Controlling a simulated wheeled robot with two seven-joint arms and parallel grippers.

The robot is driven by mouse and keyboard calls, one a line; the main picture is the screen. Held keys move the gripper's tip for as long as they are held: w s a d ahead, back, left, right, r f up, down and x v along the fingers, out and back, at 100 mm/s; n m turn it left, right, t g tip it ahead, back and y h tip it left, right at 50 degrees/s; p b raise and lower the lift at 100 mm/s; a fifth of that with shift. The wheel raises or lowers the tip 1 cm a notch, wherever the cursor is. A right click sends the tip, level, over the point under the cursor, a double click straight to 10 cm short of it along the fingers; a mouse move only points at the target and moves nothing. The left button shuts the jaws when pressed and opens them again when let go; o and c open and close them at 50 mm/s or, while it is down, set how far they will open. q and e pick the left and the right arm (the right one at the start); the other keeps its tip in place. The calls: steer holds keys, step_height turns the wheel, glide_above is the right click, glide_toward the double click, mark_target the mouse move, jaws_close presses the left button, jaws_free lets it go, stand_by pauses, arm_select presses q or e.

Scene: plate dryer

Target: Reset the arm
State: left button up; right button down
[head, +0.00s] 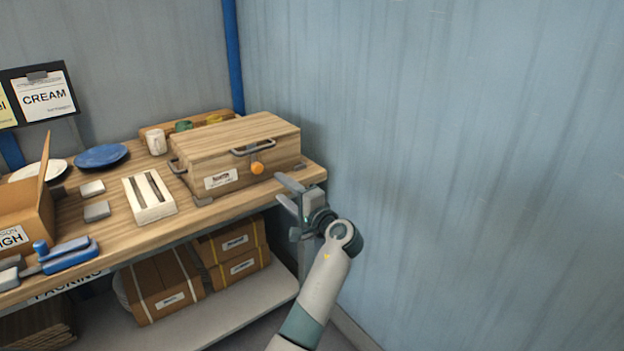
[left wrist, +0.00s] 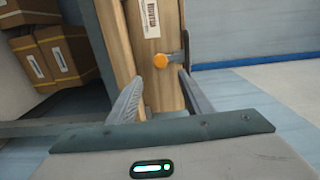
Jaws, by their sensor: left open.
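My left gripper (head: 281,192) is open and empty. It is just off the right front corner of the wooden table, in front of the lidded wooden box (head: 221,176). In the left wrist view, the two fingers of my left gripper (left wrist: 161,77) are apart, with the side of the wooden box beyond them. An orange round knob (head: 257,168) sits on the front of the box below a grey handle (head: 253,146). It also shows in the left wrist view (left wrist: 160,61). My right gripper is not in view.
On the wooden table (head: 225,209) are a white slotted rack (head: 149,198), a blue plate (head: 101,156), a white mug (head: 156,141) and an open carton (head: 24,208). Taped cartons (head: 160,284) fill the lower shelf. A blue wall (head: 450,150) stands at right, with free room before it.

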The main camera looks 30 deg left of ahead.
arm_select(q)
steer(key=d+f+m+t+h, duration=0.1)
steer(key=d+f+m+h, duration=0.15)
steer(key=f, duration=0.75)
steer(key=d+f+m+t+h, duration=0.1)
steer(key=d+f+t+h, duration=0.15)
steer(key=f, duration=0.75)
steer(key=s+d+f+g+h+p, duration=0.1)
steer(key=s+d+f+h, duration=0.25)
steer(key=f, duration=0.55)
steer(key=s+d+f+g+h, duration=0.15)
steer(key=s+d+f, duration=0.3)
steer(key=f, duration=0.45)
steer(key=s+d+f+n+g+h, duration=0.1)
steer(key=s+d+f+n+h, duration=0.1)
steer(key=s+d+f, duration=0.2)
steer(key=s+d+f+n+h, duration=0.1)
steer(key=s+d+f+h, duration=0.2)
steer(key=s+f, duration=0.8)
steer(key=s+d+f+n+g+h, duration=0.1)
steer(key=s+d+f, duration=0.6)
steer(key=s, duration=1.2)
steer(key=shift+s+f+n+g+h+p, duration=0.3)
steer(key=shift+f+n+h+p, duration=0.2)
steer(key=shift+n+h, duration=0.4)
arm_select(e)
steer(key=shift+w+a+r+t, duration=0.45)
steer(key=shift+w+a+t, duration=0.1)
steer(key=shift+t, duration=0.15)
